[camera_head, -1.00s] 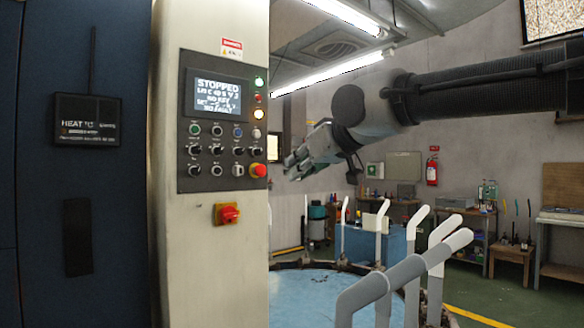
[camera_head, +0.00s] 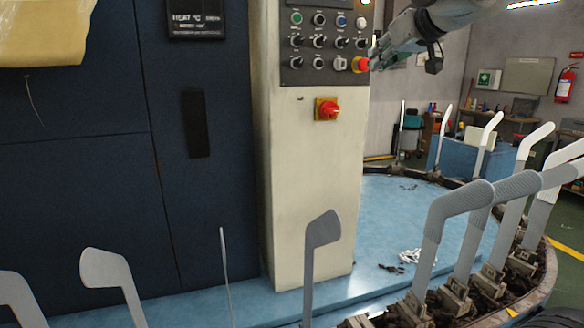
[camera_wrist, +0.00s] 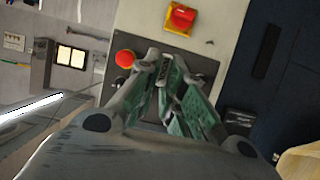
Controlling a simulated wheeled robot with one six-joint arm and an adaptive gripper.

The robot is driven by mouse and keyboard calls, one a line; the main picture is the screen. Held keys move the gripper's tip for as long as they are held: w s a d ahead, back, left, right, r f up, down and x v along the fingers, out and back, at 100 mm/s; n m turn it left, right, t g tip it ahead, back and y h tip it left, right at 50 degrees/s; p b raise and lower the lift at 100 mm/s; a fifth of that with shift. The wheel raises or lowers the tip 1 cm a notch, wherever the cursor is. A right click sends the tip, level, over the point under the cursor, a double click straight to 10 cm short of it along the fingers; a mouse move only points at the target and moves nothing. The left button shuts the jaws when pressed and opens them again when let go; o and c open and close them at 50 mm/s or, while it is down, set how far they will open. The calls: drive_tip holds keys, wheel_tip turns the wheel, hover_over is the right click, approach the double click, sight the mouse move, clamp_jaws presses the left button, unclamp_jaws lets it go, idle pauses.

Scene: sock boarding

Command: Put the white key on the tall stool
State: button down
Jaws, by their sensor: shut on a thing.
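My gripper (camera_head: 378,60) is at the upper right of the head view, in front of or beside the control panel's red stop button. In the wrist view its green-grey fingers (camera_wrist: 165,85) are close together. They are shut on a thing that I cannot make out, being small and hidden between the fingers. I cannot pick out the white key for sure in either view. A pale switch (camera_head: 340,63) sits on the panel beside the red button (camera_head: 361,65). No tall stool shows in the head view now.
A cream machine column (camera_head: 310,190) carries the control panel (camera_head: 300,72) and a red-yellow switch (camera_head: 327,109). A blue round table (camera_head: 385,215) stands below, ringed by upright grey and white sock boards (camera_head: 440,210). Small white scraps (camera_head: 411,257) lie on it. Dark blue cabinets (camera_head: 190,200) fill the left.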

drive_tip(key=shift+w+a, duration=0.25)
drive_tip(key=shift+w, duration=0.6)
drive_tip(key=shift+s, duration=0.1)
drive_tip(key=s+d, duration=0.4)
drive_tip(key=s, duration=0.7)
drive_tip(key=w+a, duration=0.2)
drive_tip(key=w, duration=0.5)
drive_tip(key=w+a, duration=0.3)
drive_tip(key=w, duration=0.5)
drive_tip(key=w+a, duration=0.3)
drive_tip(key=w, duration=0.5)
drive_tip(key=shift+w, duration=0.1)
drive_tip(key=shift+f, duration=0.1)
